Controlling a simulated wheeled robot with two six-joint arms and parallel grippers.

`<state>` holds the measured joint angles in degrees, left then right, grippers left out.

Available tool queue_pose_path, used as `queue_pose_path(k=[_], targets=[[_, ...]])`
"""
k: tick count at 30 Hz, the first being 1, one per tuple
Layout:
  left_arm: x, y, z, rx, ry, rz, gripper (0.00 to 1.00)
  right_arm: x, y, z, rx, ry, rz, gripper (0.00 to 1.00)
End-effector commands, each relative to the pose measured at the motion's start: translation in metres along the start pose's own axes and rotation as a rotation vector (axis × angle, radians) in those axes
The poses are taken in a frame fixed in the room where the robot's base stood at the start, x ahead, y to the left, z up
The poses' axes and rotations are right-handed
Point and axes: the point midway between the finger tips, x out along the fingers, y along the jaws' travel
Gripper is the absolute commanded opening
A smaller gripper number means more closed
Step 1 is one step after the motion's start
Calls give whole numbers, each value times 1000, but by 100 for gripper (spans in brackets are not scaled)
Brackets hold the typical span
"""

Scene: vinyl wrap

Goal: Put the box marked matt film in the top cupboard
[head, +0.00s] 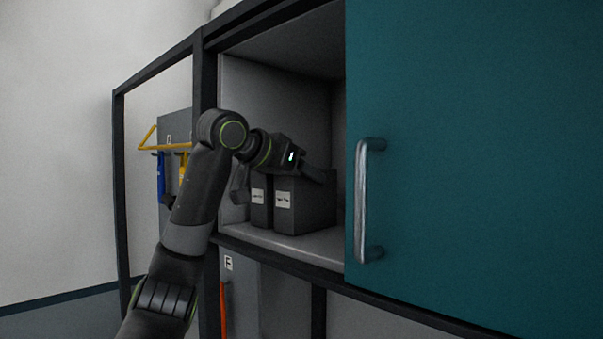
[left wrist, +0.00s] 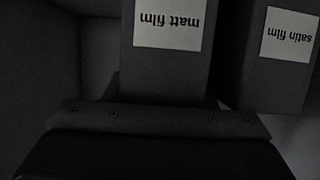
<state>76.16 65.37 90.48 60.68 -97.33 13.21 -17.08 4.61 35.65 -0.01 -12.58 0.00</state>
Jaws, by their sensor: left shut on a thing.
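The dark box marked matt film (left wrist: 165,75) shows its white label upside down in the left wrist view. In the head view it is the right one of two dark boxes (head: 310,210), upright on the floor of the open cupboard (head: 262,238). My left gripper (head: 316,175) is inside the cupboard, shut on the matt film box at its top. A gripper part (left wrist: 160,122) crosses the lower left wrist view, and the grip itself is mostly hidden. My right gripper is out of view.
A box marked satin film (left wrist: 275,75) stands close beside it, on the left in the head view (head: 261,203). A teal door (head: 450,150) with a metal handle (head: 362,200) covers the cupboard's right part. A dark frame post (head: 204,80) borders the opening's left.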

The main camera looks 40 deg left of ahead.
Motion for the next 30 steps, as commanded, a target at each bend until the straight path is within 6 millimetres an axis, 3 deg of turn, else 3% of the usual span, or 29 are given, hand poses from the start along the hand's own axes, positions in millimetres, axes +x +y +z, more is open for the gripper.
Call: queue_pose_path(k=[8,9,11,22,26,30], targets=[[1,0,2,1,2,0,8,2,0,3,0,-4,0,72],[1,0,2,0,1,0,52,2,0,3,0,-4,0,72],[1,0,2,0,1,0,60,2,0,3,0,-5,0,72],[-2,0,0,1,2,0,60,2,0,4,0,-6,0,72],[-21,0,2,1,6,-2,60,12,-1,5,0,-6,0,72],[-52,0,2,1,8,-1,60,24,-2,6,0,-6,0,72]])
